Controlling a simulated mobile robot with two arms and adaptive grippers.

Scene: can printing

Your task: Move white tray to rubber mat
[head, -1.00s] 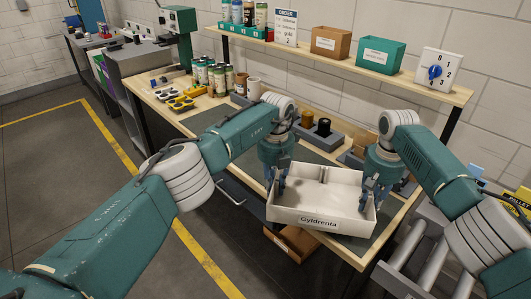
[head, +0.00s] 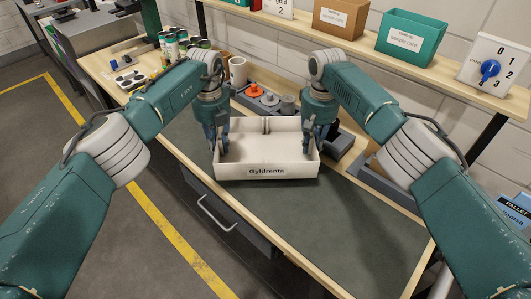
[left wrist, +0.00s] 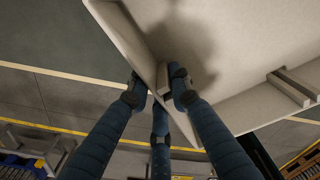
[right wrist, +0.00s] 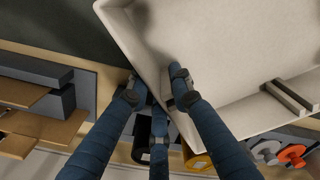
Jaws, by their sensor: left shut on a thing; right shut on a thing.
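The white tray (head: 266,171), labelled "Gyldrenta", is level and looks empty inside. My left gripper (head: 220,145) is shut on its left wall, and my right gripper (head: 314,145) is shut on its right wall. The fingers straddle the tray wall in the left wrist view (left wrist: 160,90) and in the right wrist view (right wrist: 158,90). The tray is over the dark rubber mat (head: 330,225) on the workbench. I cannot tell whether its underside touches the mat.
Behind the tray stand grey holders with an orange piece (head: 254,90) and a white mug (head: 238,71). Cans (head: 172,46) stand at the back left. A shelf (head: 370,50) with bins and a dial runs above. The mat's front right part is clear.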

